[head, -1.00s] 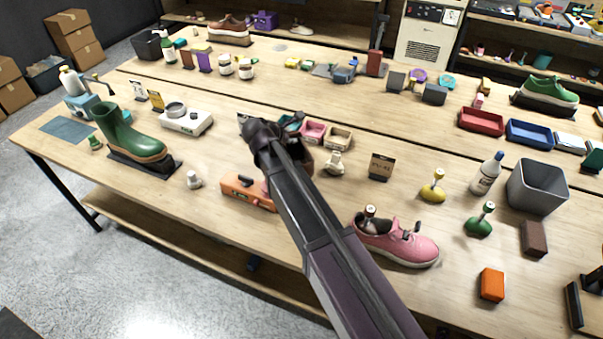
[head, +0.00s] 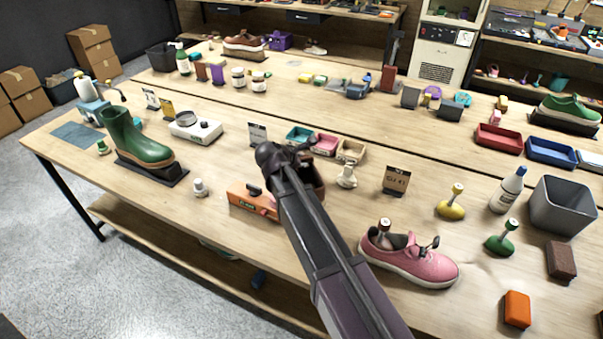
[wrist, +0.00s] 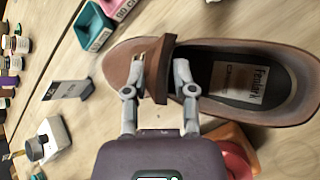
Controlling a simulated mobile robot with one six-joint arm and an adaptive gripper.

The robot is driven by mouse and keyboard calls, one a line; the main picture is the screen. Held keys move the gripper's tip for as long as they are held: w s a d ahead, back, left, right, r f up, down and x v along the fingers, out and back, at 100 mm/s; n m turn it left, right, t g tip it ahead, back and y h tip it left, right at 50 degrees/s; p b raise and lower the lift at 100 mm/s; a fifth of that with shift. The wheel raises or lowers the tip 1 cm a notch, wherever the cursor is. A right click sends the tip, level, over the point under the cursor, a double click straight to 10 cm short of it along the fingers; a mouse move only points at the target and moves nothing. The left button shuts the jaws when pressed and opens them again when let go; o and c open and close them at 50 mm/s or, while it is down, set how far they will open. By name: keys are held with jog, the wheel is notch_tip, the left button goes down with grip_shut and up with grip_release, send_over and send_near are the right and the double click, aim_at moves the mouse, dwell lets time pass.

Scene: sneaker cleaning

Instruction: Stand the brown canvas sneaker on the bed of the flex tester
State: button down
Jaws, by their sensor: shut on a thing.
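The brown sneaker (wrist: 122,62) lies across the upper part of the wrist view, its opening and printed insole facing the camera. My gripper (wrist: 160,72) is shut on its raised brown tongue, one finger on each side. In the head view the sneaker (head: 317,190) is mostly hidden behind my arm. An orange device (head: 250,202), likely the flex tester, stands on the table just left of my arm. In the wrist view its orange body (wrist: 232,135) shows below the sneaker, partly covered by my gripper. I cannot tell whether the sneaker touches it.
A pink sneaker (head: 415,262) stands right of my arm. A small white stamp-like piece (head: 199,188) and a green boot (head: 135,138) on a dark stand are to the left. Bare table shows between.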

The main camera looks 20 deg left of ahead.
aim_at(297, 169)
dwell(0.3)
jog(key=shift+f+b, duration=1.9)
jog(key=shift+c, duration=2.2)
grip_release()
jog(key=shift+r, duration=0.1)
